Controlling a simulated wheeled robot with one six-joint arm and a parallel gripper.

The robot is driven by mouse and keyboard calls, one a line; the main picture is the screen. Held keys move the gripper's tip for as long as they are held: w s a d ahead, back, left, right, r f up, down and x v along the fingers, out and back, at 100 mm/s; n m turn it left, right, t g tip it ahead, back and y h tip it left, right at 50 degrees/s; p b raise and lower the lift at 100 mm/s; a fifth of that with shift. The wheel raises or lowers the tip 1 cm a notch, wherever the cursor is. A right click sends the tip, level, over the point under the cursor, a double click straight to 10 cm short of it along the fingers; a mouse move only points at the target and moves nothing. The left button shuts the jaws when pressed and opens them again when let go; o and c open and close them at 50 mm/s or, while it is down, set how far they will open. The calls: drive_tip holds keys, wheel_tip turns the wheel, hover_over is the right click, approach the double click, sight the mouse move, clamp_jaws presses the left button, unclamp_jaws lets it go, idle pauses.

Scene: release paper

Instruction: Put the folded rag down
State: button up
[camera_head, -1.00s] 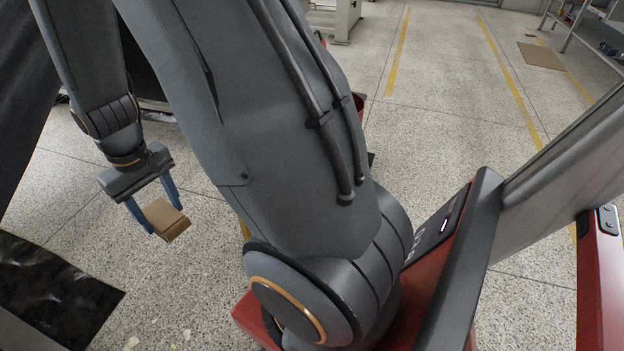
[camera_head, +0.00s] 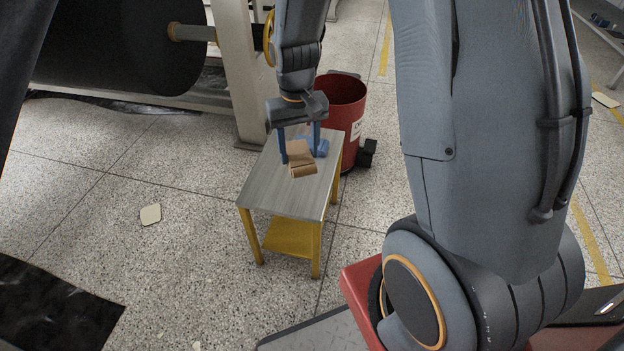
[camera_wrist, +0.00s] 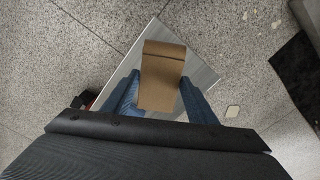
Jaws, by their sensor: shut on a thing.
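The folded rag (camera_head: 301,160) is a tan-brown folded piece held between the blue fingers of my gripper (camera_head: 300,150). In the wrist view the rag (camera_wrist: 162,72) stands out between the fingertips, with a fold near its far end. My gripper is shut on it, above a small table (camera_head: 276,190) with a grey top and yellow legs. In the wrist view the grey tabletop (camera_wrist: 202,72) lies beneath the rag. I cannot tell how large the gap to the tabletop is.
A red bin (camera_head: 342,112) stands just behind the table. A large black roll on a machine frame (camera_head: 120,45) is at the back left. The speckled floor left of the table holds a small pale scrap (camera_head: 150,214).

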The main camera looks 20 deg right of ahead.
sight(293, 143)
drive_tip(key=shift+m, duration=0.8)
drive_tip(key=w+f, duration=0.4)
drive_tip(key=shift+w+b, duration=0.35)
drive_tip(key=shift+w, duration=0.05)
wheel_tip(293, 143, down, 5)
drive_tip(key=shift+w+d+f+b, duration=0.1)
drive_tip(key=shift+w+f+b, duration=0.05)
drive_tip(key=shift+b, duration=0.45)
drive_tip(key=shift+f+b, duration=0.45)
drive_tip(key=shift+f, duration=1.75)
drive_tip(key=shift+f, duration=0.15)
drive_tip(key=o, duration=1.1)
